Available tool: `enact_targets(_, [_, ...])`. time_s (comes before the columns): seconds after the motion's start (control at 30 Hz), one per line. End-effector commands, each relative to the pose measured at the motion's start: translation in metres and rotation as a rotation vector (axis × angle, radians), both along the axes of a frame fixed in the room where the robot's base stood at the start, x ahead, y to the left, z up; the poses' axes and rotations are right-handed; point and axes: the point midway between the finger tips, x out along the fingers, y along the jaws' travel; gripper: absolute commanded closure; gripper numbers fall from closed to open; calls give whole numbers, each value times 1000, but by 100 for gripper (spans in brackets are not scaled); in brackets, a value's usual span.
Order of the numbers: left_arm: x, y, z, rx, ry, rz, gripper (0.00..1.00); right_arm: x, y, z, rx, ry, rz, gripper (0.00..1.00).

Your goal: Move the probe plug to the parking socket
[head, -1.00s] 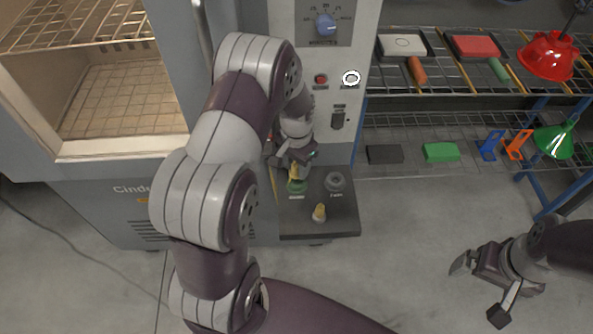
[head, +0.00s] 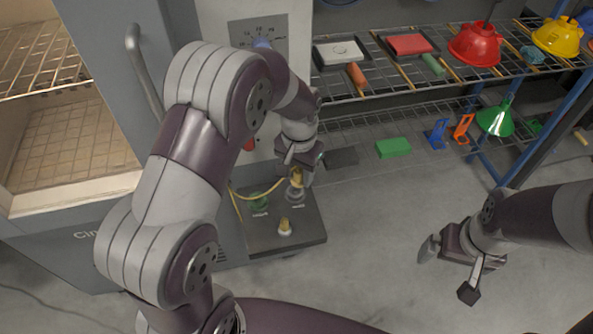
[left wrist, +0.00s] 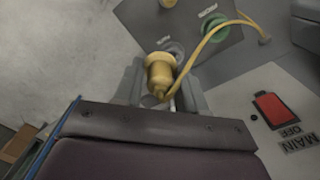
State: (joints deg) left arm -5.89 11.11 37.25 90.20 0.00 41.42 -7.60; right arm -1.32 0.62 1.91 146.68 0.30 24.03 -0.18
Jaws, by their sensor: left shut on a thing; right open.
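The yellow probe plug (head: 296,176) is held upright between the fingers of my left gripper (head: 299,174). It also shows in the left wrist view (left wrist: 160,72), with a finger on either side. The grey parking socket (head: 295,195) is directly below the plug; part of its ring (left wrist: 172,47) shows beyond the plug. I cannot tell whether the plug's tip is inside it. The green socket (head: 258,203) beside it is empty. A yellow cable (left wrist: 205,42) loops from the plug past the green socket. My right gripper (head: 455,262) is open and empty, low at the right.
The dark ledge (head: 310,232) carries both sockets and a small yellow-topped piece (head: 285,226) near its front. A red switch (left wrist: 272,108) is on the panel nearby. A wire rack at right holds a green block (head: 393,147) and funnels. Floor between ledge and right arm is clear.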

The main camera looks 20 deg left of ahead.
Motion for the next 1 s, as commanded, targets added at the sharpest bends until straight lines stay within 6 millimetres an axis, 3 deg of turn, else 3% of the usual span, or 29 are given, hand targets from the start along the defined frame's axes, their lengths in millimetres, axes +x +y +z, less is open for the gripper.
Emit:
enact_targets(0.5, [0, 0, 30, 0, 0, 0, 92, 0, 0, 29, 0, 0, 0, 0])
enact_targets(0.8, [0, 1, 29, 0, 1, 2, 92, 0, 0, 29, 0, 0, 0, 0])
enact_targets(0.87, [1, 4, 20, 1, 4, 23, 92, 0, 0, 28, 0, 0, 0, 0])
enact_targets(1.0, [8, 25, -28, 1, 9, 144, 92, 0, 0, 29, 0, 0, 0, 0])
